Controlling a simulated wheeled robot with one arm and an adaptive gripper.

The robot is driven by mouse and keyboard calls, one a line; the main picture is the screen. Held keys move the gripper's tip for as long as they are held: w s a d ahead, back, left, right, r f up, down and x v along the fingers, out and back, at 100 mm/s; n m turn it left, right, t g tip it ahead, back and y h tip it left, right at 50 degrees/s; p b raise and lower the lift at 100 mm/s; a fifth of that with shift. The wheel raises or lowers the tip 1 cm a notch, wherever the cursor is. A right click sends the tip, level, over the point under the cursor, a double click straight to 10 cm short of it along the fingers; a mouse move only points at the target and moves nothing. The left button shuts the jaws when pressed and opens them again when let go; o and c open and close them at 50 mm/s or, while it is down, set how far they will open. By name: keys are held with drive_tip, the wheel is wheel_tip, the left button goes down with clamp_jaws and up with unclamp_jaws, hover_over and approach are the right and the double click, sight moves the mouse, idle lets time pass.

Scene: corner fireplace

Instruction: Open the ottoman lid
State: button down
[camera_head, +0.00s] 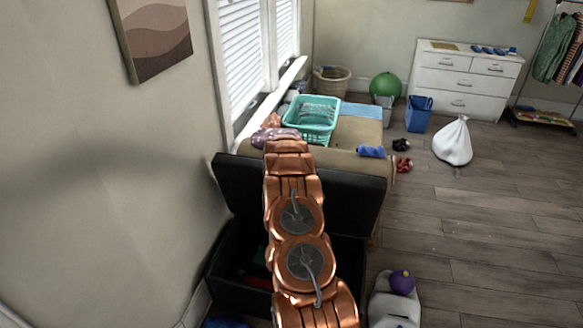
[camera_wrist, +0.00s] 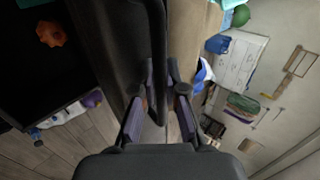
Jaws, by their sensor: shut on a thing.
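The black ottoman (camera_head: 217,283) stands open in the head view, beside the left wall and in front of the tan couch. Its lid (camera_head: 355,200) is raised steeply, its upper edge near the couch arm. Some green and red items show dimly inside the box. My copper arm crosses in front of the lid and hides its middle. In the wrist view my gripper (camera_wrist: 159,85) is shut on the edge of the lid (camera_wrist: 110,45), which runs between the two fingers. The fingertips are hidden in the head view.
The couch (camera_head: 360,134) behind the lid bears a teal laundry basket (camera_head: 312,128). A grey-white object with a purple ball (camera_head: 401,283) stands right of the ottoman. A white bag (camera_head: 454,143) and dresser (camera_head: 462,80) are farther off. The wooden floor at right is mostly clear.

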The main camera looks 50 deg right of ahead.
drive_tip(key=shift+w+r, duration=0.2)
drive_tip(key=shift+w, duration=0.15)
drive_tip(key=c, duration=1.4)
unclamp_jaws()
drive_tip(key=shift+o, duration=1)
drive_tip(key=shift+s+d, duration=0.1)
drive_tip(key=shift+s, duration=0.05)
drive_tip(key=shift+f, duration=0.1)
drive_tip(key=v, duration=1.2)
